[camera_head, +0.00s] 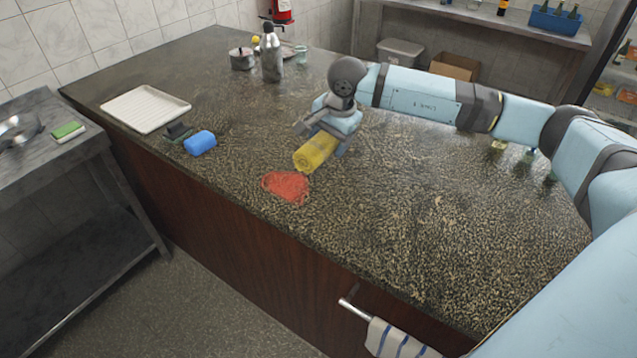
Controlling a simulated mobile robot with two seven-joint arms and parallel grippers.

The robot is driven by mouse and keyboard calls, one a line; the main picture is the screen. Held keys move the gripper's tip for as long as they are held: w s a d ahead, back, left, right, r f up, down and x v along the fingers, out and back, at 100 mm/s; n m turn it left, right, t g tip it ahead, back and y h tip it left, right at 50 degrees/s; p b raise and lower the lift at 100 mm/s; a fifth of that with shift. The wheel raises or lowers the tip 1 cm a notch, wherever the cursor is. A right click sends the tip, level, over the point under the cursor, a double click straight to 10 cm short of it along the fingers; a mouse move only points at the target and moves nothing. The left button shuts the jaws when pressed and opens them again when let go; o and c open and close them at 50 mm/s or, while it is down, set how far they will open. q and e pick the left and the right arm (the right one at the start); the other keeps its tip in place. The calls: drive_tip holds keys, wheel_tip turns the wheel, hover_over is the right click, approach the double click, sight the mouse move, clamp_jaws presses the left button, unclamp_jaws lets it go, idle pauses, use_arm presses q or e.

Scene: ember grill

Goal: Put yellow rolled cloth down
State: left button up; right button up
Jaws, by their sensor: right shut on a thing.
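The yellow rolled cloth (313,153) is in the middle of the head view, over the speckled counter. My right gripper (328,137) is shut on it from above and behind. The cloth lies at or just above the counter surface; I cannot tell whether it touches. A flat red patch (286,187), perhaps a spill or a cloth, lies just in front of it, near the counter's front edge. My left gripper is not in view.
A blue roll (200,142) and a dark object (178,131) lie to the left, near a white ribbed tray (146,108). A grey bottle (271,58) and a pot (242,59) stand at the back. The right part of the counter (430,215) is mostly clear.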

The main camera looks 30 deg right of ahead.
drive_tip(key=s+x, duration=0.1)
drive_tip(key=x, duration=0.4)
drive_tip(key=s+d+p+x, duration=0.1)
drive_tip(key=x, duration=0.4)
drive_tip(key=s+f+p+x, duration=0.1)
drive_tip(key=x, duration=0.4)
drive_tip(key=shift+s+d, duration=0.15)
drive_tip(key=shift+s, duration=0.05)
drive_tip(key=shift+f, duration=0.2)
drive_tip(key=o, duration=0.9)
drive_tip(key=shift+o, duration=0.2)
